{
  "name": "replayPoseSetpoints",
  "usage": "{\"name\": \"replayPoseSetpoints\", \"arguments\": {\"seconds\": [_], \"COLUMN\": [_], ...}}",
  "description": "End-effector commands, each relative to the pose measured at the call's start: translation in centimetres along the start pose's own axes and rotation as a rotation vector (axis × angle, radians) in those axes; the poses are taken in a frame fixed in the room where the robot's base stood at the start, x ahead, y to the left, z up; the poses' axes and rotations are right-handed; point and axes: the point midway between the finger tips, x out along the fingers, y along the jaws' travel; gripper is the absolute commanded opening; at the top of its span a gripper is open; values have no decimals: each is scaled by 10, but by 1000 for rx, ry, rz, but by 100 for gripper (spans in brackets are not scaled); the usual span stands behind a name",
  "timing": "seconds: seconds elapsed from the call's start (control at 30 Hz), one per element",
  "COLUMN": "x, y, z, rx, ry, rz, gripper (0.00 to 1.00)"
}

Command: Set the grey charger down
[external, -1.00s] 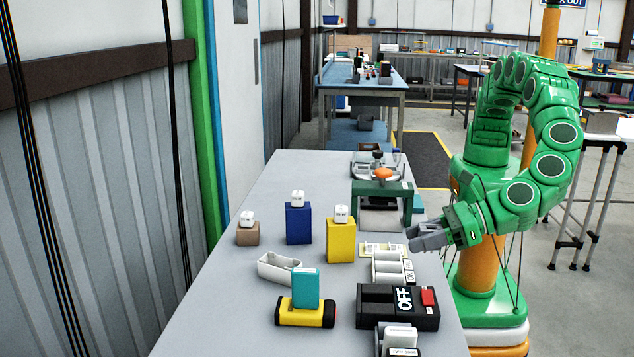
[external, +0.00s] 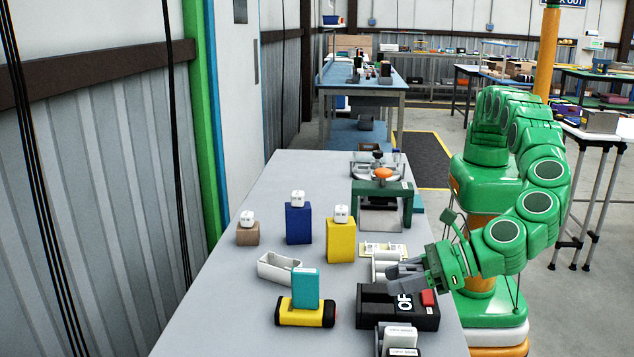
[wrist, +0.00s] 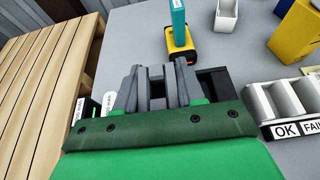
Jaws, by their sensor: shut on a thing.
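My gripper (external: 402,275) is shut on the grey charger (wrist: 156,74). In the wrist view the charger shows as a grey shape between the two grey fingers, largely covered by them. In the external view it cannot be told apart from the fingers. The gripper is over the right side of the grey table (external: 230,310), above the far part of the black box with the OFF label and red switch (external: 428,297). It partly hides that label.
White trays with OK and FAIL labels (wrist: 287,130) stand beside the black box. A teal carton (external: 305,288) stands on a yellow-black block (external: 305,318), near an open white tray (external: 280,268). White chargers top brown, blue (external: 298,225) and yellow boxes (external: 341,242). The left front table is clear.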

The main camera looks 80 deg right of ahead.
Motion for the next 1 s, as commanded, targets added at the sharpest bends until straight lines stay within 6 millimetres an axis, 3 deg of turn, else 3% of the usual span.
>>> {"name": "replayPoseSetpoints", "arguments": {"seconds": [0.53, 1.0], "x": [25, 32], "y": [25, 32], "z": [-28, -34], "rx": [-1, 0], "ry": [1, 1], "rz": [2, 2], "gripper": [7, 7]}}
